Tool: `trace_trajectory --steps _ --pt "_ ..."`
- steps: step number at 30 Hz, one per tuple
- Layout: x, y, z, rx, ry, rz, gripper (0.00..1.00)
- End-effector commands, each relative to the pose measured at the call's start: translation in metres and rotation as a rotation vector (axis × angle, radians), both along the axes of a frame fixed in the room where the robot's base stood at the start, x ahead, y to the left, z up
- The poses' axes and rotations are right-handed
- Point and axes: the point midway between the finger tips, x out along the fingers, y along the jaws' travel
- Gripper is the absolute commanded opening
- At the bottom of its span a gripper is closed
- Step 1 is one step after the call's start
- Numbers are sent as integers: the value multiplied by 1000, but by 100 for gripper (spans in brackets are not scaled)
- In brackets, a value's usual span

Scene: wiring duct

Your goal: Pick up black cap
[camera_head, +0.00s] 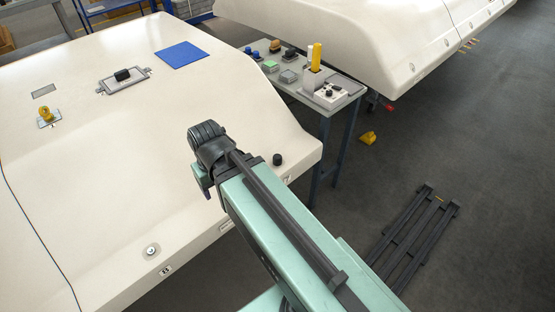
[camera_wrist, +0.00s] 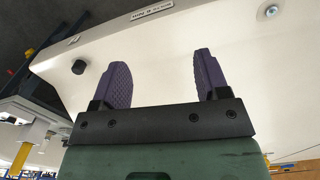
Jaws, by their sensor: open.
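A small round black cap (camera_head: 277,159) sits on the white duct surface near its right corner, just right of my arm's wrist end in the head view. It also shows in the wrist view (camera_wrist: 78,67), left of both fingers and apart from them. My gripper (camera_wrist: 163,72) is open, with two purple textured fingers spread and nothing between them.
The large white duct (camera_head: 110,190) carries a blue mat (camera_head: 181,54), a grey plate with a black block (camera_head: 122,74) and a yellow fitting (camera_head: 46,114). A side table (camera_head: 318,107) holds several small parts. A dark rack (camera_head: 412,228) and a yellow piece (camera_head: 368,138) lie on the floor.

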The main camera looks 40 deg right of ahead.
Motion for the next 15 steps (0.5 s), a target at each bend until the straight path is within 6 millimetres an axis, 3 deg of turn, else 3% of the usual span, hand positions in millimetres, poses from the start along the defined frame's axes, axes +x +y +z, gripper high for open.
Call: trace_trajectory --steps 5,8,11,15 --pt "0 -5 -5 0 0 -13 68" --pt "8 -39 -29 0 0 -94 68" --pt "43 -110 -64 8 -8 -224 68" --pt "93 -237 -103 23 -51 -235 68"
